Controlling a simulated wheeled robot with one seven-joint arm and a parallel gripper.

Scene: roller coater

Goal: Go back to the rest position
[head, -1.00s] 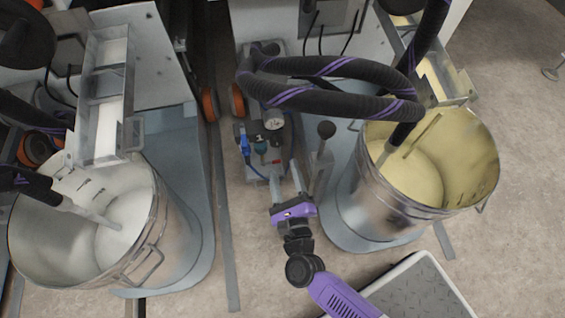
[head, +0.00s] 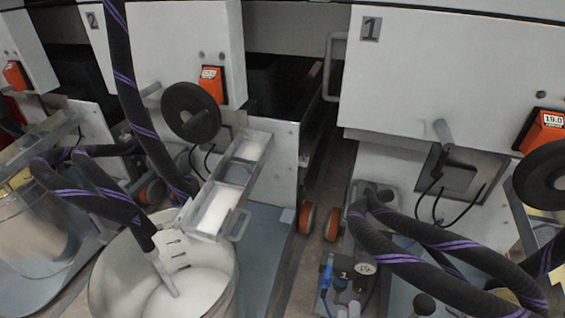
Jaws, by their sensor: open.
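My gripper does not clearly show in the head view; the bottom edge cuts off the area below the small valve unit. The valve unit (head: 340,285) has a round gauge (head: 365,268) and a blue fitting (head: 327,272). A black ball knob (head: 425,305) shows at the bottom edge. A large steel pot (head: 105,275) with white liquid stands at lower left, with a hose nozzle (head: 163,272) in it.
Machine 1 (head: 430,75) fills the upper right, with an orange counter (head: 541,130). Thick black hoses with purple stripes (head: 440,250) loop at lower right. A metal trough (head: 220,205) leans over the white pot. A second pot (head: 45,235) stands at far left.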

